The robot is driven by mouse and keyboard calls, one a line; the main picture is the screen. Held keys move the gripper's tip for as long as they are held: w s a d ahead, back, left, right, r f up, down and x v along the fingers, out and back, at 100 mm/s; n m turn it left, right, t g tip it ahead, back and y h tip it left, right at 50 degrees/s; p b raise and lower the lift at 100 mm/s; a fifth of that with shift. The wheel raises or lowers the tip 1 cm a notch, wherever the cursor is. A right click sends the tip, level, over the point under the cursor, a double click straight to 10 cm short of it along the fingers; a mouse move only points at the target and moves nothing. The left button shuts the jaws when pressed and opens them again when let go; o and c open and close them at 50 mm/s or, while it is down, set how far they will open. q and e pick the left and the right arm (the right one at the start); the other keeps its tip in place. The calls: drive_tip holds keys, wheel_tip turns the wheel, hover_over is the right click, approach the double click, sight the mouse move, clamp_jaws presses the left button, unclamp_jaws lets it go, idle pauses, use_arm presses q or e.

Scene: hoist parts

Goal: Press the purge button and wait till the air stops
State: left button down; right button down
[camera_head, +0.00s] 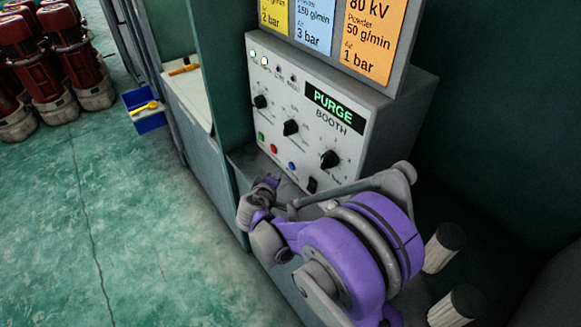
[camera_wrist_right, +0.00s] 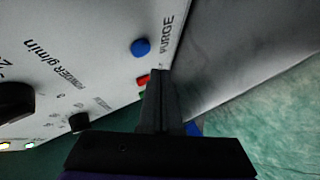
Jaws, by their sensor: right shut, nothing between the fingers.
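My right gripper (camera_head: 272,182) is in front of the panel's lower left edge, below the buttons. In the wrist view its shut, empty fingers (camera_wrist_right: 160,74) end near the red button (camera_wrist_right: 143,79), a little short of the blue one. I see no contact with the blue button. My left gripper is out of view.
A green button (camera_head: 261,135) and a red button (camera_head: 274,148) sit beside the blue one, with a black rocker switch (camera_head: 312,184) and several knobs. Coloured setting cards (camera_head: 370,35) stand above. Red parts (camera_head: 45,60) and a blue bin (camera_head: 145,110) are at left.

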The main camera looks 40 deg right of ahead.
drive_tip(key=shift+w+a, duration=0.15)
drive_tip(key=shift+a, duration=1.5)
